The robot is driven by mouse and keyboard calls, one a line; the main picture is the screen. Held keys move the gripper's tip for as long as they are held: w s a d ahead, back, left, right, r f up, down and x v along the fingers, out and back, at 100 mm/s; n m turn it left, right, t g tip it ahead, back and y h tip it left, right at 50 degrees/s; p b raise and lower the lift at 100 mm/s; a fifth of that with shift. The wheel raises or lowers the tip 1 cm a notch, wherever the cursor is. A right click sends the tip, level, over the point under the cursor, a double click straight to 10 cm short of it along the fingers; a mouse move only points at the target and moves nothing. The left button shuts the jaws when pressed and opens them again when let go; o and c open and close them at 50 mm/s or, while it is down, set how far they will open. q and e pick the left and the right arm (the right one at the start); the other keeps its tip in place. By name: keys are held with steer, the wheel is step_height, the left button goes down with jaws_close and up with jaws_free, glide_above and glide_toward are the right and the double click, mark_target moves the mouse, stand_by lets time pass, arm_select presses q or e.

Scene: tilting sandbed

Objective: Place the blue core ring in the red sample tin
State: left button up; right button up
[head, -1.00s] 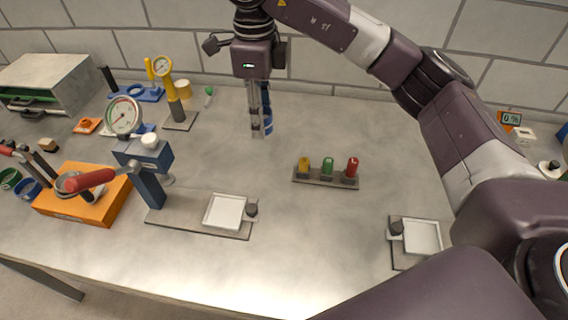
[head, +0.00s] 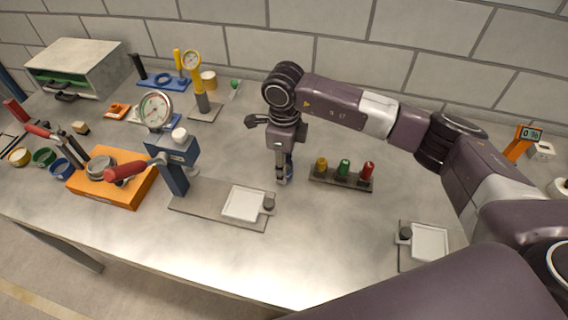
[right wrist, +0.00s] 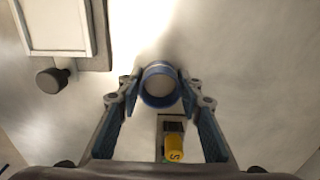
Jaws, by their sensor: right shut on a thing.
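The blue core ring (right wrist: 160,100) is gripped between the two fingertips of my right gripper (right wrist: 160,88), its round opening facing the right wrist camera. In the head view the right gripper (head: 282,179) points down left of the rack of coloured pieces, and only a bit of the blue ring (head: 289,166) shows behind the fingers. I cannot tell whether the ring touches the table. I cannot make out a red sample tin; yellow (head: 19,157), green (head: 43,157) and blue (head: 61,169) round containers stand at the far left. My left gripper is out of view.
A small rack (head: 340,181) with yellow, green and red pieces stands just right of the gripper. A plate with a white tray (head: 245,204) lies in front left, another white tray (head: 430,242) at right. A gauge press (head: 172,160) and orange block (head: 108,184) stand left.

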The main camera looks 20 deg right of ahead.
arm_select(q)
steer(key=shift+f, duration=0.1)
arm_select(e)
steer(key=shift+f+b, duration=0.25)
steer(key=shift+b, duration=0.05)
steer(key=o, duration=0.7)
steer(key=shift+r, duration=0.1)
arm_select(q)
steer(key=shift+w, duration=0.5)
arm_select(e)
steer(key=shift+o, duration=1.2)
